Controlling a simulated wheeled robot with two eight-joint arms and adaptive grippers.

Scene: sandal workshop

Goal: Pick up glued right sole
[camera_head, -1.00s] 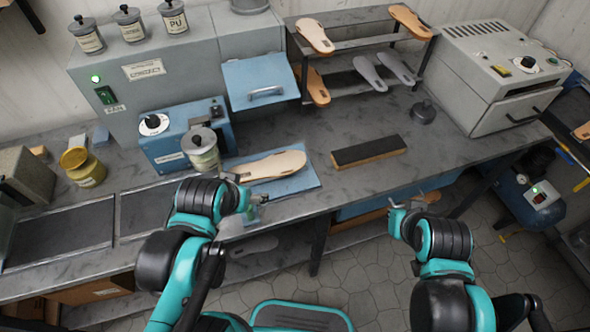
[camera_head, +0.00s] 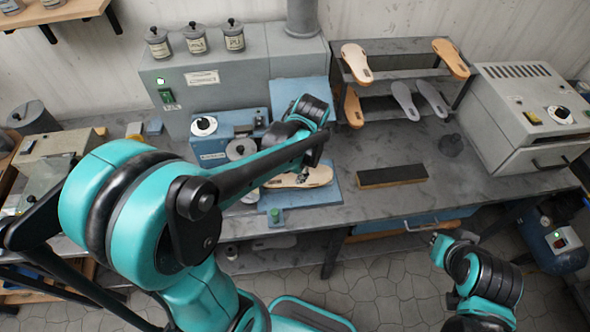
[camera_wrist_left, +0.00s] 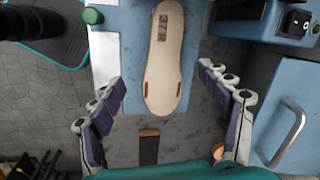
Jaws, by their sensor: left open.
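A pale tan sole (camera_head: 318,176) lies flat on a blue board (camera_head: 262,203) on the workbench, partly behind my left arm. In the left wrist view the sole (camera_wrist_left: 163,80) runs lengthwise, with a dark printed mark near its far end and two brown patches at its sides. My left gripper (camera_wrist_left: 162,84) is open above it, one finger on each side, with gaps between fingers and sole. My right gripper (camera_head: 440,240) is in front of the bench, away from the sole; its finger opening is too small to judge.
A dark-topped block (camera_head: 392,176) lies right of the board. A rack (camera_head: 385,75) with several soles stands behind, and a grey oven (camera_head: 525,115) at right. A blue machine (camera_head: 215,145) and a can stand left of the board, close to my left arm. Bare bench lies around the block.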

